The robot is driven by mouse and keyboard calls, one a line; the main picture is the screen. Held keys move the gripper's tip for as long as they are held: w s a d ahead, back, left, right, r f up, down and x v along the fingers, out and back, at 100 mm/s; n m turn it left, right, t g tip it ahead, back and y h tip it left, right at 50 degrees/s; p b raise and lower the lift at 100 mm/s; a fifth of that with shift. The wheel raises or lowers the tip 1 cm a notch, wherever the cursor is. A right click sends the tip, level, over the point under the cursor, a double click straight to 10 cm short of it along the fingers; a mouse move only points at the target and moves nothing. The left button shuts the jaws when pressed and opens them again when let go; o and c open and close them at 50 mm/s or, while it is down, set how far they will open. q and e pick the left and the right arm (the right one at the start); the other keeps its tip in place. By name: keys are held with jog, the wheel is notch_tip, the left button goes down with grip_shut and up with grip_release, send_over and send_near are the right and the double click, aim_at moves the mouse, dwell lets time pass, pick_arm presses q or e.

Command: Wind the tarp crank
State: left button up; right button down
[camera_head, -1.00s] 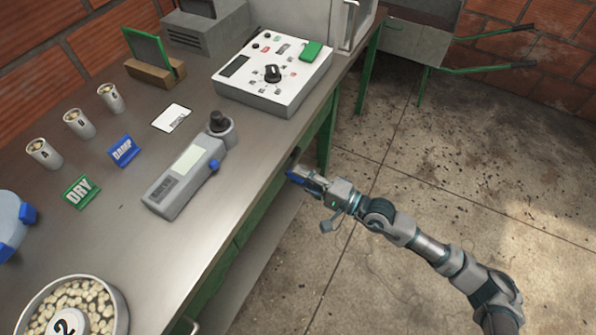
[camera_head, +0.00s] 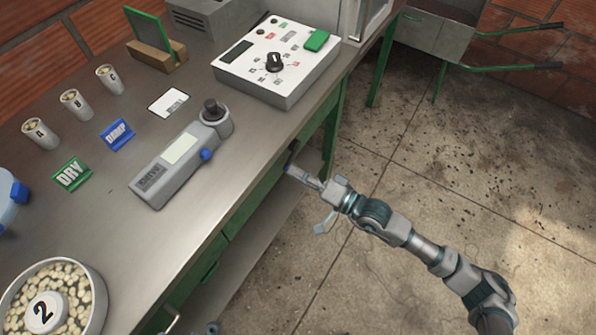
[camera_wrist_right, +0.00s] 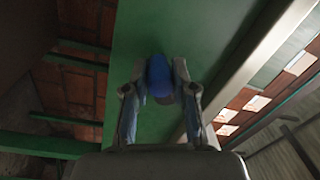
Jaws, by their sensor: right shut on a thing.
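My right gripper (camera_head: 298,174) reaches to the front side of the bench, below the top's edge. In the right wrist view, its two fingers (camera_wrist_right: 160,100) are shut on a blue rounded knob or grip (camera_wrist_right: 159,76) in front of a green panel (camera_wrist_right: 135,35). The fingers hide part of the blue grip, and what it is fixed to is hidden. I cannot tell from these views whether it belongs to the tarp crank; no tarp shows clearly. My left gripper is not in view.
The metal bench (camera_head: 235,165) carries a control box (camera_head: 250,80), a grey meter (camera_head: 155,190), small cups (camera_head: 75,106), DRY (camera_head: 71,176) and DAMP (camera_head: 117,135) signs and a bowl of beans (camera_head: 95,285). A wheelbarrow (camera_head: 430,35) stands behind. The concrete floor (camera_head: 400,130) at right is open.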

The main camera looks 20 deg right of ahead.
jog(key=shift+f, duration=0.3)
jog(key=c, duration=0.9)
grip_release()
jog(key=shift+d, duration=0.2)
jog(key=shift+r, duration=0.1)
jog(key=v, duration=1.2)
jog(key=shift+d, duration=0.1)
